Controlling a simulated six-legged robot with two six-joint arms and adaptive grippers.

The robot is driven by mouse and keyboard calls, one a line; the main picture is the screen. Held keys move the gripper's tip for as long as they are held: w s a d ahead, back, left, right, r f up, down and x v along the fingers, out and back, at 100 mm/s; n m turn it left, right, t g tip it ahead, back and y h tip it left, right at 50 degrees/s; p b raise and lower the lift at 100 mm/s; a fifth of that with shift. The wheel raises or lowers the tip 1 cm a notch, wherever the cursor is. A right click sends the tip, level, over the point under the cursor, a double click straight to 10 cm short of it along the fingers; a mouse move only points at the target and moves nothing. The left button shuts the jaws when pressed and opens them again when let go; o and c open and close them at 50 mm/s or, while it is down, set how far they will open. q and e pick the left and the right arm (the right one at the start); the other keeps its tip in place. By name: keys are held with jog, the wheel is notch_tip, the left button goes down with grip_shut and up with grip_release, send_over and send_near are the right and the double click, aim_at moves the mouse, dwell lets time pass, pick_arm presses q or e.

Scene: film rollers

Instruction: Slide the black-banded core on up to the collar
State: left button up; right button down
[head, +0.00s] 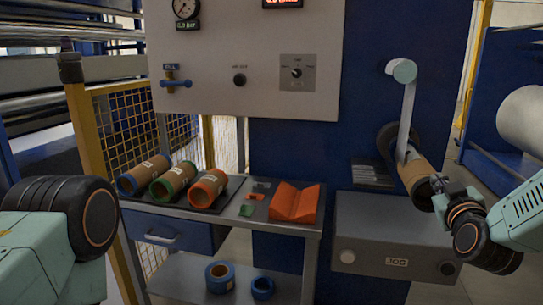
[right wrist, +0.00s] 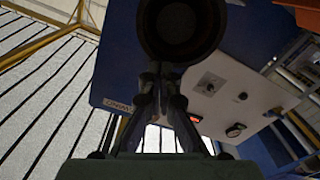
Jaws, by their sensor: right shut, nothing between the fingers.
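The black-banded core (head: 412,172) is a brown tube on the shaft at the right of the head view, with a dark band (head: 423,195) at its near end. A dark round flange, which looks like the collar (head: 386,138), stands at its far end; I cannot tell if they touch. My right gripper (head: 440,184) is shut and empty beside the near end. In the right wrist view its fingers (right wrist: 160,82) are together, just below a dark round end (right wrist: 182,25). My left gripper is out of view; only my left arm shows.
Blue-, green- and orange-ended cores (head: 173,182) lie on a dark rack on the table. An orange V-block (head: 296,203) stands right of them.

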aim_at(428, 171)
jog(key=shift+x, duration=1.1)
dwell(0.6)
jog(key=shift+w+d, duration=0.1)
jog(key=shift+w, duration=0.25)
jog(key=shift+x, duration=0.8)
dwell(0.6)
jog(key=shift+w+d, duration=0.15)
jog(key=shift+w, duration=0.2)
jog(key=shift+x, duration=0.8)
dwell(0.6)
jog(key=shift+w, duration=0.35)
jog(key=shift+w+d, duration=0.15)
jog(key=shift+w, duration=0.25)
jog(key=shift+w+d+r, duration=0.15)
jog(key=shift+w+r, duration=0.3)
jog(key=shift+r, duration=0.15)
dwell(0.7)
